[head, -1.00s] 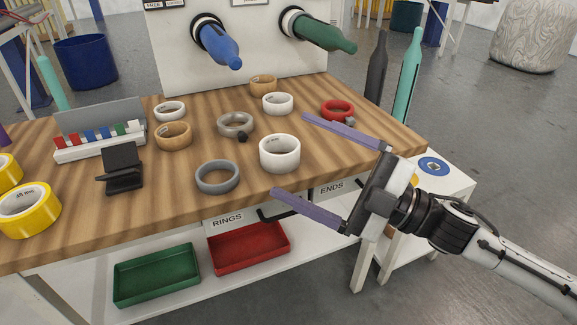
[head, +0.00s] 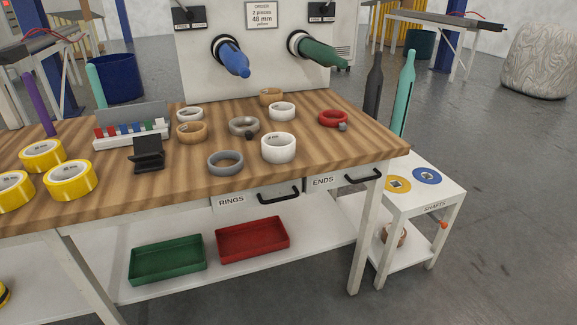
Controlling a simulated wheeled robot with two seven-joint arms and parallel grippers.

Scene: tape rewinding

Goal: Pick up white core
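Three white rings that could be the white core stand on the wooden table (head: 330,158). The largest white ring (head: 278,148) is near the front edge, upright on its flat side with its hole facing up. A smaller white ring (head: 282,112) sits behind it. Another small white ring (head: 190,115) is at the back left. I cannot tell which one is meant. Neither of my grippers shows in the head view.
A grey ring (head: 225,162), a grey ring with a dark knob (head: 243,127), tan rings (head: 192,132) and a red ring (head: 333,118) surround the white ones. Yellow tape rolls (head: 70,180) sit left. Blue (head: 232,60) and green (head: 322,53) cones project over the back.

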